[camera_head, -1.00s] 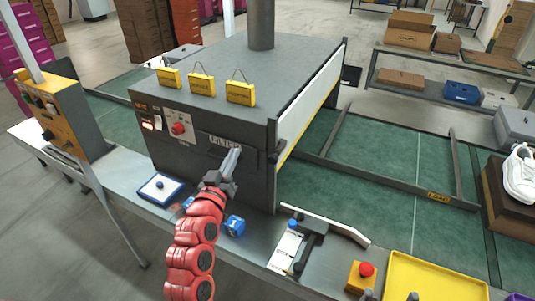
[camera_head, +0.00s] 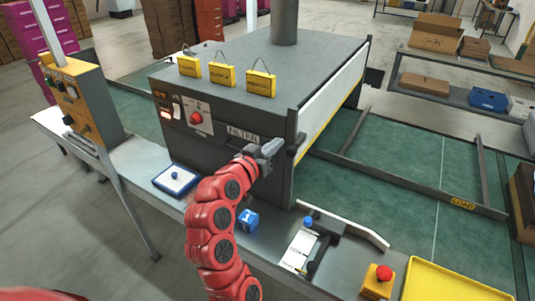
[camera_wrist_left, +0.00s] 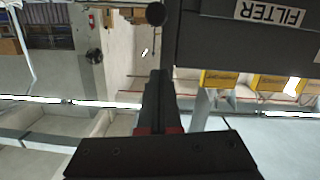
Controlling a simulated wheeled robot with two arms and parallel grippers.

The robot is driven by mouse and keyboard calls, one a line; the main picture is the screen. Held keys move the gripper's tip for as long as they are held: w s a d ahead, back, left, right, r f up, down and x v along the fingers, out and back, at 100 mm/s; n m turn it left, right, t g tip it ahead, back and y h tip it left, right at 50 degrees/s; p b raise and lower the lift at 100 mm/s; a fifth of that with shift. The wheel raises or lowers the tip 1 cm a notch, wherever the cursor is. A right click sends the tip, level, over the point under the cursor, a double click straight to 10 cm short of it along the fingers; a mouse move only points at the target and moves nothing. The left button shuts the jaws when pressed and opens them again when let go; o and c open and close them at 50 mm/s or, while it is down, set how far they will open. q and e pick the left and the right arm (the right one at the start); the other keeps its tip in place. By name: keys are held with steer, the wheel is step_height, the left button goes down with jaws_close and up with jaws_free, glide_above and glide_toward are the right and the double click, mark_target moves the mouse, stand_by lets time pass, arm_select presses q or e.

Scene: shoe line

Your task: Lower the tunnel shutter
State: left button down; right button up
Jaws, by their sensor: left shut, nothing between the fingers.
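The tunnel (camera_head: 255,55) is a large dark grey box on the line. On its right side a white panel with a yellow lower edge (camera_head: 332,92) looks like the shutter. A dark round knob (camera_head: 292,151) sits at the front right corner; a dark knob also shows in the left wrist view (camera_wrist_left: 156,13). My left gripper (camera_head: 271,147) is shut and empty in front of the FILTER label, just left of the knob; contact cannot be told. Its closed fingers (camera_wrist_left: 158,78) point toward the knob in the left wrist view. My right gripper is out of view.
Yellow tags (camera_head: 222,76) stand on the tunnel roof. The green conveyor (camera_head: 410,165) is mostly clear.

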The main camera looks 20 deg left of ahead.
arm_select(q)
steer(key=w+d+f+p, duration=0.2)
steer(key=w+f+p, duration=0.1)
steer(key=w+f, duration=0.1)
steer(key=shift+w+f, duration=0.15)
steer(key=shift+w, duration=0.35)
step_height(320, 180, down, 21)
steer(key=b, duration=1.9)
steer(key=shift+b, duration=0.4)
